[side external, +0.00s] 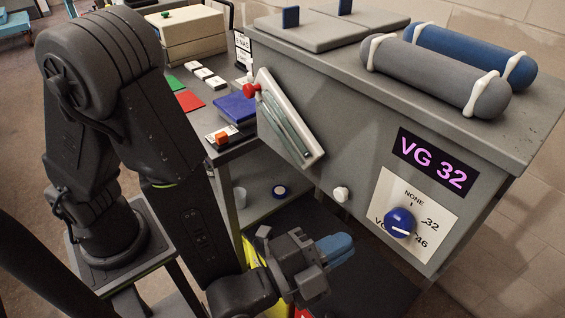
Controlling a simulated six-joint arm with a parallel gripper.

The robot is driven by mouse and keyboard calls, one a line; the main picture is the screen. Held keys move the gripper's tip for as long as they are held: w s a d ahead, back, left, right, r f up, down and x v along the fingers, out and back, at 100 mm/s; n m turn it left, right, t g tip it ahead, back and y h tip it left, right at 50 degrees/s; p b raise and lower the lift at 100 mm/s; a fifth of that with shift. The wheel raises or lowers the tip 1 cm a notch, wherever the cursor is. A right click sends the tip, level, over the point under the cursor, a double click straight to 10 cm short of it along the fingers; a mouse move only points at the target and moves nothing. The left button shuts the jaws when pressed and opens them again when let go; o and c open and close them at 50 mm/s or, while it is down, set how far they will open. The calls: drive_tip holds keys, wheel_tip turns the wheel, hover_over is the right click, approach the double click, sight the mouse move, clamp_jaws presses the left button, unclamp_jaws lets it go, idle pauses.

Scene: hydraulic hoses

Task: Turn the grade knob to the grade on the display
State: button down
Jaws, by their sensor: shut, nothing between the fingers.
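The grade knob (400,222) is round and blue with a white pointer mark low on its face. It sits on a white label plate (418,195) reading NONE at the top, 32 at the right, 46 at the lower right and VG at the lower left. I cannot tell which end of the mark is the pointer. The display (436,162) above it reads "VG 32" in pink on black. My gripper (340,248) has blue fingertips, shut and empty. In the picture it is left of the knob and slightly lower, apart from it.
A small white knob (341,194) sits on the cabinet front. A tilted panel with a gauge tube (290,125) and a red knob (251,90) juts out at left. Grey and blue cylinders (435,75) lie on top. A side table (190,85) holds coloured plates and blocks.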

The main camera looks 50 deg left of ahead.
drive_tip(key=shift+a+x, duration=0.15)
drive_tip(key=shift+x, duration=0.85)
drive_tip(key=shift+a+x, duration=0.2)
drive_tip(key=shift+x, duration=0.85)
drive_tip(key=shift+a+x, duration=0.15)
drive_tip(key=shift+x, duration=0.85)
drive_tip(key=shift+w+r, duration=0.1)
drive_tip(key=shift+w, duration=0.05)
drive_tip(key=shift+d, duration=0.1)
drive_tip(key=shift+f, duration=0.3)
drive_tip(key=shift+a+f, duration=0.15)
drive_tip(key=shift+a, duration=0.15)
drive_tip(key=d+v, duration=0.1)
drive_tip(key=v, duration=0.5)
drive_tip(key=shift+r, duration=0.45)
